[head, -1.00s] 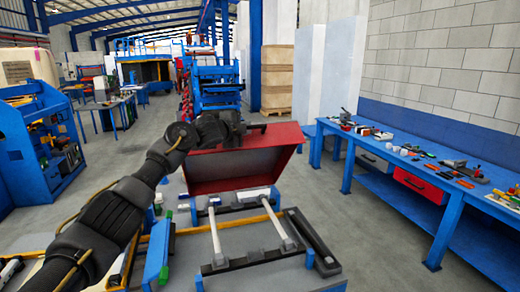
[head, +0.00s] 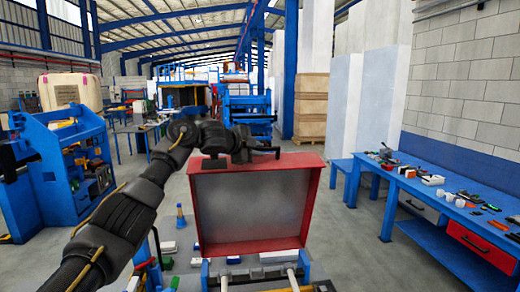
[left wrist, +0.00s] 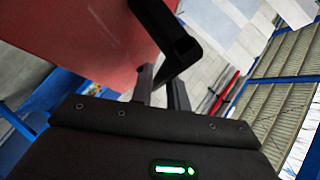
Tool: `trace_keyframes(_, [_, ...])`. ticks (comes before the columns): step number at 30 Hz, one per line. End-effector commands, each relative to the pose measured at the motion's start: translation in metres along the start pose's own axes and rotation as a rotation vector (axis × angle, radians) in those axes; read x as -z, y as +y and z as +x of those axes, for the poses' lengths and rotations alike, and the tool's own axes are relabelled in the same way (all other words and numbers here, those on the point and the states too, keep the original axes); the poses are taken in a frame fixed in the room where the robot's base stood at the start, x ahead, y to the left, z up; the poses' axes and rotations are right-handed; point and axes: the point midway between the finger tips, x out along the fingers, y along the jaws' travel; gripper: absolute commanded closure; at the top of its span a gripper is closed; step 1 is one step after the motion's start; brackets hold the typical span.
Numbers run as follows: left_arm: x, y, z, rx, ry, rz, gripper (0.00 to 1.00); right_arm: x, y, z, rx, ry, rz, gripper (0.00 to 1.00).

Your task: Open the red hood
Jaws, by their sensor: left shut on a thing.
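The red hood (head: 252,206) stands raised and close to upright in the middle of the head view, its grey inner panel facing me and red rims around it. My left gripper (head: 243,152) is at its top edge, shut on what looks like the hood's black handle (left wrist: 175,40). In the left wrist view the red outer face of the hood (left wrist: 80,40) fills the upper left, and the dark gripper fingers (left wrist: 160,88) meet the black handle. The exact grip is hard to make out, dark on dark. My right gripper is not in view.
The blue workbench (head: 440,208) with tools stands on the right. A blue machine (head: 50,165) stands at the left. Below the hood are pale rods and a blue-edged frame (head: 205,274). Stacked boxes (head: 312,112) and a blue press are behind. Floor is open between hood and bench.

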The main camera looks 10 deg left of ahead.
Motion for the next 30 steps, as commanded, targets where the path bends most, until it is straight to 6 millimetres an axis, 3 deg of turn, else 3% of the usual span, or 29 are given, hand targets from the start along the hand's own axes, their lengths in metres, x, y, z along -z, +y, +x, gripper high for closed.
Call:
trace_keyframes(8, [-0.004, 0.006, 0.001, -0.011, -0.004, -0.003, 1.00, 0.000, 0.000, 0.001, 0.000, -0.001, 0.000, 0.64])
trace_keyframes(9, [-0.004, 0.006, 0.001, -0.011, -0.004, -0.003, 0.82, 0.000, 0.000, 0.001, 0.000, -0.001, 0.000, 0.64])
trace_keyframes(13, [-0.003, 0.005, 0.001, -0.009, -0.004, -0.002, 0.66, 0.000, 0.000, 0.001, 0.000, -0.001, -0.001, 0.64])
trace_keyframes(23, [-0.001, 0.004, 0.000, -0.006, 0.000, 0.001, 0.66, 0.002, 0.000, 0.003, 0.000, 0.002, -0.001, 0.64])
trace_keyframes(30, [-0.003, 0.006, -0.035, 0.001, 0.001, 0.004, 0.66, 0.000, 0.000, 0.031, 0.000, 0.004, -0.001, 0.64])
